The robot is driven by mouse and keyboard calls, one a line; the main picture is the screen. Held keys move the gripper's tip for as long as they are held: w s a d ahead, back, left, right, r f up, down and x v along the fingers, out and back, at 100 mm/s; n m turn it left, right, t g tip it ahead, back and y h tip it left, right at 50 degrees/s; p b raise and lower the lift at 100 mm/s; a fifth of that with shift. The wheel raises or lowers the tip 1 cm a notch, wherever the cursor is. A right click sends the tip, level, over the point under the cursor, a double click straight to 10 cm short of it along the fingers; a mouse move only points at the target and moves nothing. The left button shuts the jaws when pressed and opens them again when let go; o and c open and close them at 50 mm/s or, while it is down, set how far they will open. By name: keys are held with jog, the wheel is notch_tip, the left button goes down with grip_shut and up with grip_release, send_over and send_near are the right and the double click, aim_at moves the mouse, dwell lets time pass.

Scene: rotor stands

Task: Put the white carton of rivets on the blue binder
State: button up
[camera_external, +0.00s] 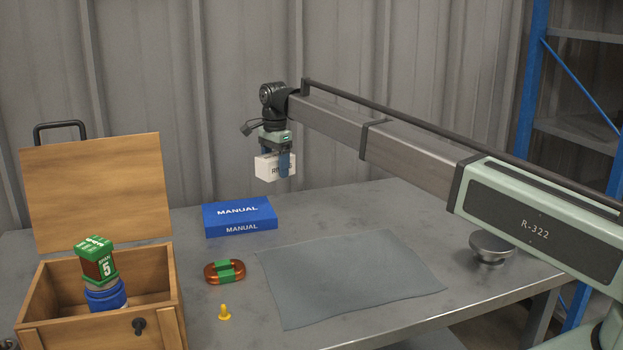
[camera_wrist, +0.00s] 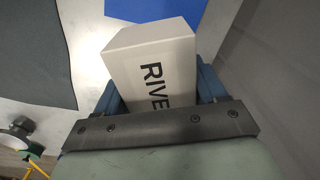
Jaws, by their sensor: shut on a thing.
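The white carton of rivets (camera_external: 269,168) is held in the air in the external view, above and to the right of the blue binder. My gripper (camera_external: 284,163) is shut on it, one blue finger showing across its near side. In the wrist view the carton (camera_wrist: 152,68) shows dark lettering "RIVE", the rest hidden, and sits between my gripper's fingers (camera_wrist: 160,92). The blue binder (camera_external: 240,217) lies flat on the table, marked "MANUAL", with nothing on top. A blue patch of it also shows at the top of the wrist view (camera_wrist: 150,9).
A grey mat (camera_external: 350,276) lies on the table (camera_external: 420,215) right of the binder. A copper coil with green wrap (camera_external: 224,271) and a yellow peg (camera_external: 225,313) lie in front. An open wooden box (camera_external: 155,290) holding a green-topped item stands left. A metal knob (camera_external: 490,247) is at right.

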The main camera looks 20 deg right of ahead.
jog(key=r, duration=0.1)
send_over(238, 211)
jog(key=shift+w+f+m, duration=0.1)
jog(key=shift+f+m, duration=1.05)
jog(key=shift+f, duration=1.2)
jog(key=shift+f+m, duration=1.15)
jog(key=shift+f, duration=1.2)
jog(key=shift+f, duration=0.15)
jog(key=o, duration=1.2)
notch_tip(238, 211, up, 12)
jog(key=shift+r, duration=0.15)
